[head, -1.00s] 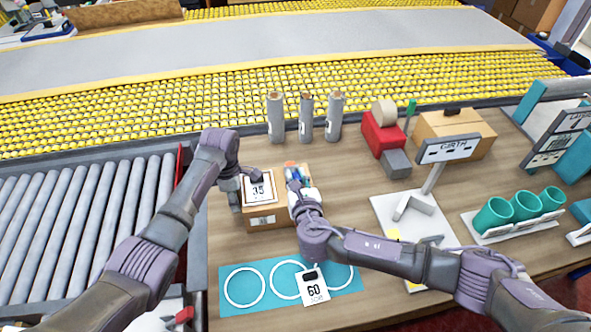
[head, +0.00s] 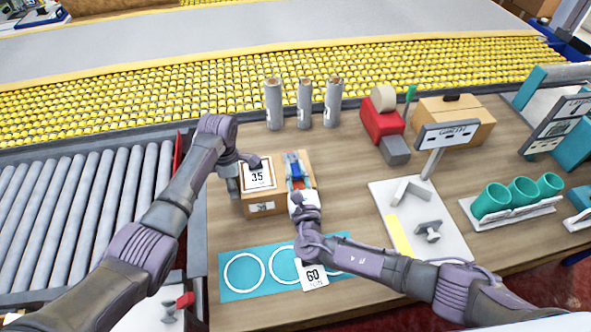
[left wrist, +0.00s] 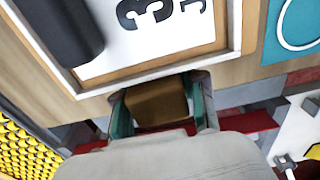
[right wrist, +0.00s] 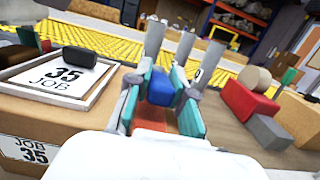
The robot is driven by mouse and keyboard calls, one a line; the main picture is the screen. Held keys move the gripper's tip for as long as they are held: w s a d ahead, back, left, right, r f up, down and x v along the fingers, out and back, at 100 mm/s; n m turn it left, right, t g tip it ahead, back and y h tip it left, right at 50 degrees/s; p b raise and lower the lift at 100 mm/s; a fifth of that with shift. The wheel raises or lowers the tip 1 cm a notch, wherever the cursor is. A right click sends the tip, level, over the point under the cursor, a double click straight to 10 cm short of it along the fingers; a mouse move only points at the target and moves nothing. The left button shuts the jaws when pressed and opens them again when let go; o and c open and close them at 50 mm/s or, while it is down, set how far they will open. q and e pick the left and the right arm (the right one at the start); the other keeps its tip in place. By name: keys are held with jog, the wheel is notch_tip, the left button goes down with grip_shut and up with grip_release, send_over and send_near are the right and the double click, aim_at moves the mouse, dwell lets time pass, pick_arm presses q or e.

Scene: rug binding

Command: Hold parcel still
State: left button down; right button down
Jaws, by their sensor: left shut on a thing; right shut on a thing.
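The parcel, a brown box (head: 262,209) with a "35" card (head: 258,175) in a white frame on top, sits on the table near its left edge. My left gripper (head: 234,183) is at the parcel's left side; the left wrist view shows its teal fingers closed around a brown block (left wrist: 155,101), apparently part of the parcel. My right gripper (head: 296,182) is over the parcel's right part. In the right wrist view its fingers are shut on a blue piece (right wrist: 160,88) above a red part (right wrist: 150,118). The wrist hides the parcel's front right corner.
A teal mat (head: 232,289) with white rings lies in front, with a "60" card (head: 313,276) on it. Several grey rolls (head: 304,104) stand behind. A roller conveyor (head: 80,220) is left.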

jog(key=shift+d+f, duration=0.1)
jog(key=shift+f, duration=0.05)
jog(key=c, duration=1)
grip_release()
jog(key=shift+s, duration=0.1)
jog(key=s+d+f, duration=0.1)
jog(key=s, duration=1)
jog(key=shift+s+d, duration=0.25)
jog(key=shift+s, duration=0.1)
pick_arm(q)
jog(key=c, duration=0.6)
grip_release()
jog(key=shift+r, duration=0.1)
